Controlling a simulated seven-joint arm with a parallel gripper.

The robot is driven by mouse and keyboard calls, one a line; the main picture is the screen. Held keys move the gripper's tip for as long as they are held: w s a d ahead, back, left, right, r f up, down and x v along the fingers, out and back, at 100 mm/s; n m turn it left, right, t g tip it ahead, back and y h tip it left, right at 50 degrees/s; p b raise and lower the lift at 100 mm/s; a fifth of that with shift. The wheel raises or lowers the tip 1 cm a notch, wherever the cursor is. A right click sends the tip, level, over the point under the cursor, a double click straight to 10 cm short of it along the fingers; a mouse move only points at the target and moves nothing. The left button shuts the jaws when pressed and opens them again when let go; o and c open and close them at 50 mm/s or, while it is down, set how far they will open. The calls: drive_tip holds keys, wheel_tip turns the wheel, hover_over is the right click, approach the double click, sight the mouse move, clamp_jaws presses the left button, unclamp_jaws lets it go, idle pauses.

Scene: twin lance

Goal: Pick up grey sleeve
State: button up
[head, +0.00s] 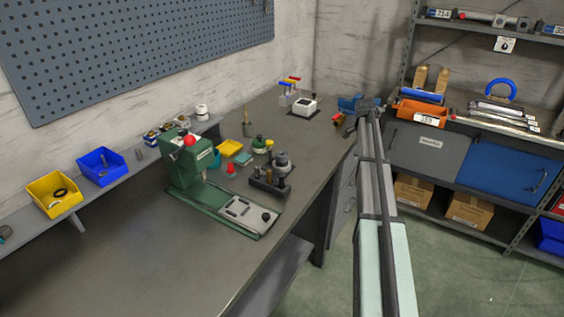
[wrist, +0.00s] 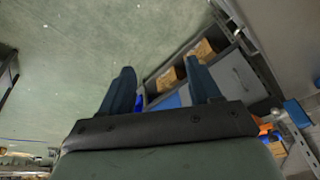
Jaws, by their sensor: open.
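I cannot single out the grey sleeve with certainty. A dark grey round part (head: 281,159) stands on a small black fixture (head: 268,184) on the bench; grey metal pieces (head: 503,110) lie on the right shelf unit. My gripper shows in the wrist view (wrist: 162,92) with its two dark fingers apart and nothing between them. In the head view my arm reaches away over the bench's right edge, and its far end is small and hard to make out. My gripper is away from both grey items.
A green press (head: 190,165) stands on the workbench (head: 130,255). Yellow (head: 55,194) and blue (head: 101,165) bins sit on a ledge at the left. The shelf unit holds an orange bin (head: 421,110) and cardboard boxes (head: 467,211). The floor (head: 480,285) is clear.

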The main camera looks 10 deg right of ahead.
wheel_tip(320, 180, up, 6)
drive_tip(key=w, duration=0.1)
wheel_tip(320, 180, up, 9)
drive_tip(key=n+g+y, duration=0.1)
drive_tip(key=n+y, duration=0.1)
drive_tip(key=y, duration=0.2)
hover_over(283, 155)
drive_tip(key=s, duration=0.1)
drive_tip(key=f, duration=0.7)
drive_tip(key=shift+d+f, duration=0.25)
drive_tip(key=shift+f, duration=0.15)
drive_tip(key=shift+w+a+f, duration=0.1)
drive_tip(key=shift+a+f, duration=0.05)
drive_tip(key=shift+f, duration=1.2)
drive_tip(key=shift+a+f, duration=0.15)
drive_tip(key=shift+f, duration=1.15)
drive_tip(key=c, duration=0.8)
